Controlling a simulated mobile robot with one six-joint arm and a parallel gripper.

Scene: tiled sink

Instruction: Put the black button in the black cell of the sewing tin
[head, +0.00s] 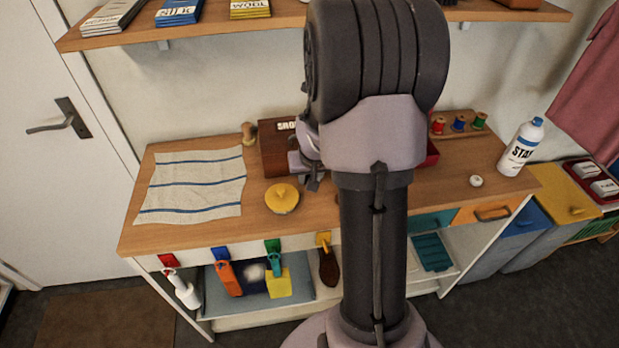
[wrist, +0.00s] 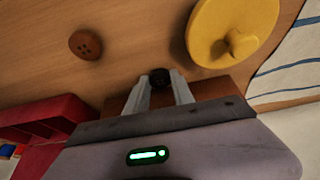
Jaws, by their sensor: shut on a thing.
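My gripper (wrist: 160,88) is shut on a small dark round thing, which looks like the black button (wrist: 160,76), held between the fingertips over the wooden tabletop. In the head view my gripper (head: 312,183) hangs over the bench near the brown box, partly hidden by my arm. A red open container with inner walls (wrist: 45,118) shows at the left of the wrist view, and a red edge (head: 432,154) shows right of my arm in the head view. I cannot tell whether it is the sewing tin. No black cell is visible.
A yellow lid with a knob (wrist: 222,32) lies close to my gripper. A brown button (wrist: 85,45) lies on the wood. A brown box (head: 277,150) stands behind.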

